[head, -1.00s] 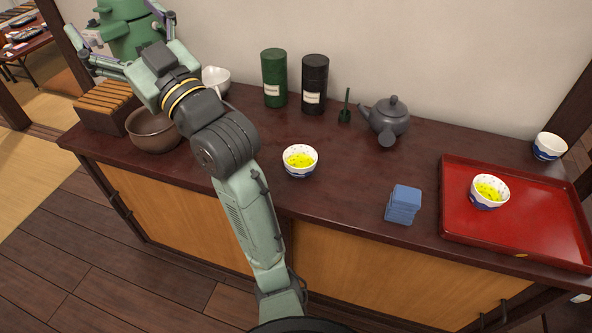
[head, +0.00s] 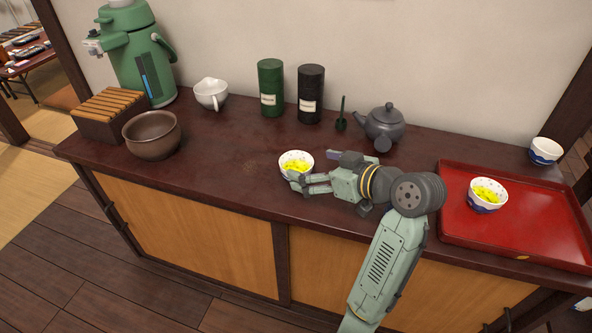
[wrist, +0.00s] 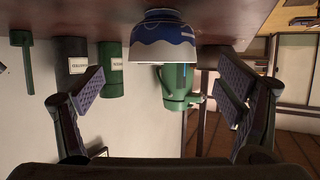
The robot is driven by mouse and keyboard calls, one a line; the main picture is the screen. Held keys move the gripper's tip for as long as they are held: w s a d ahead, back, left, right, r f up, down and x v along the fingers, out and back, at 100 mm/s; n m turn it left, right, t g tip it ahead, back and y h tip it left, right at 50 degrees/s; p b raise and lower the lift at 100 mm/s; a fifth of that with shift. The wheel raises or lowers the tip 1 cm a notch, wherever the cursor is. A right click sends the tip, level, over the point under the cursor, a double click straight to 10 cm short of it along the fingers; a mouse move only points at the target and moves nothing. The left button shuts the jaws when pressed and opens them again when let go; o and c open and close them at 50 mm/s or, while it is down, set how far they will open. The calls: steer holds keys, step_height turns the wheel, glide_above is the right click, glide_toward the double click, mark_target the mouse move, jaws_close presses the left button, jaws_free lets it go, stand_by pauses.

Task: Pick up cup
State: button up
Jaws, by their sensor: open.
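A small white cup (head: 296,160) with a blue base and yellow contents stands upright near the middle of the counter. My gripper (head: 312,169) is open beside it, reaching in from the right, low over the counter. In the head view, one finger overlaps the cup's lower front. In the wrist view, the picture is upside down, and the cup (wrist: 163,40) shows its white and blue side ahead between the spread fingers of my gripper (wrist: 160,75). Nothing is held. I cannot tell whether a finger touches the cup.
A similar cup with yellow contents (head: 487,192) sits on the red tray (head: 540,235); another cup (head: 545,151) stands behind it. A dark teapot (head: 385,125), black canister (head: 311,95) and green canister (head: 271,88) stand at the back. A brown bowl (head: 152,135) is at left.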

mark_target(296, 153)
steer(key=p+x, duration=0.1)
steer(key=x, duration=0.5)
steer(key=shift+s+a+r, duration=0.1)
steer(key=shift+c, duration=0.6)
steer(key=c, duration=1.3)
steer(key=shift+o, duration=0.2)
steer(key=shift+r, duration=0.1)
steer(key=shift+r, duration=1.3)
steer(key=s, duration=0.3)
steer(key=s+r+b, duration=0.1)
steer(key=s, duration=0.6)
steer(key=shift+s+a+r+b, duration=0.15)
steer(key=shift+s+r+b, duration=0.2)
steer(key=shift+f+b, duration=0.2)
steer(key=shift+b, duration=0.65)
steer(key=shift+s+b, duration=0.2)
steer(key=shift+b, duration=0.95)
